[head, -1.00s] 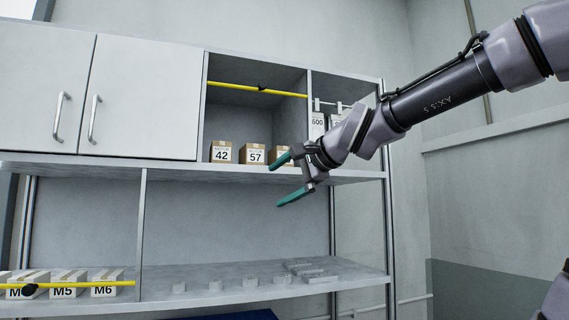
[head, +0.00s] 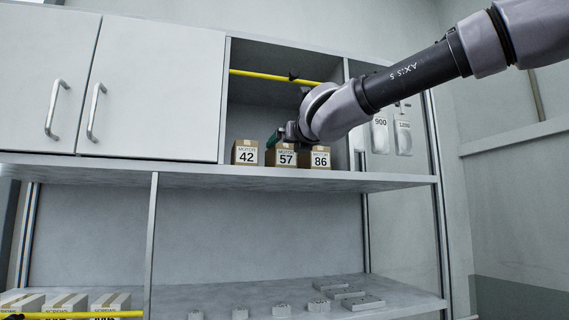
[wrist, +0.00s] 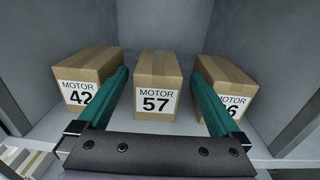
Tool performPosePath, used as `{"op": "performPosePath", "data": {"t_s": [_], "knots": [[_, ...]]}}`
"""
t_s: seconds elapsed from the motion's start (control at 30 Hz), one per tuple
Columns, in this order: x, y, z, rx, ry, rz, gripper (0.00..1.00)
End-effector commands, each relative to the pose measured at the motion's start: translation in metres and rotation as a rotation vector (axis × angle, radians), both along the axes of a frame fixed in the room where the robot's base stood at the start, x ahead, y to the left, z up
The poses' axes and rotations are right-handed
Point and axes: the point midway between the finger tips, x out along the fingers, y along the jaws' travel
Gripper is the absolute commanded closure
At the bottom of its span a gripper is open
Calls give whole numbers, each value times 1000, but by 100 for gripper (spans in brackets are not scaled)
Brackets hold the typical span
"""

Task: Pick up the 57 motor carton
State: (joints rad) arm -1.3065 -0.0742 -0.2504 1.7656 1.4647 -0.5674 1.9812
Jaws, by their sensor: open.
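The 57 motor carton (head: 286,158) is a small brown box with a white label, standing on the upper open shelf between the 42 carton (head: 245,153) and the 86 carton (head: 316,159). In the wrist view the 57 carton (wrist: 157,86) stands upright in the middle, ahead of my gripper. My gripper (wrist: 160,82) is open, with one green finger to each side of the 57 carton, in line with the gaps to its neighbours. In the head view my gripper (head: 274,138) is just above the cartons, largely hidden by my wrist.
A yellow bar (head: 270,77) crosses the upper part of the compartment. The lower shelf (head: 250,293) holds several small grey parts and white boxes.

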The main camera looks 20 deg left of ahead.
Motion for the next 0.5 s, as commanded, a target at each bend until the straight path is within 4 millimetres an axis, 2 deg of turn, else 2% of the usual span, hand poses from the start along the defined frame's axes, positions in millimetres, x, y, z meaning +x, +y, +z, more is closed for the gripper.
{"op": "performPosePath", "data": {"t_s": [0.27,0.5], "knots": [[20,15,0,-2,-2,2,0],[49,34,1,-3,-3,0,0]]}}
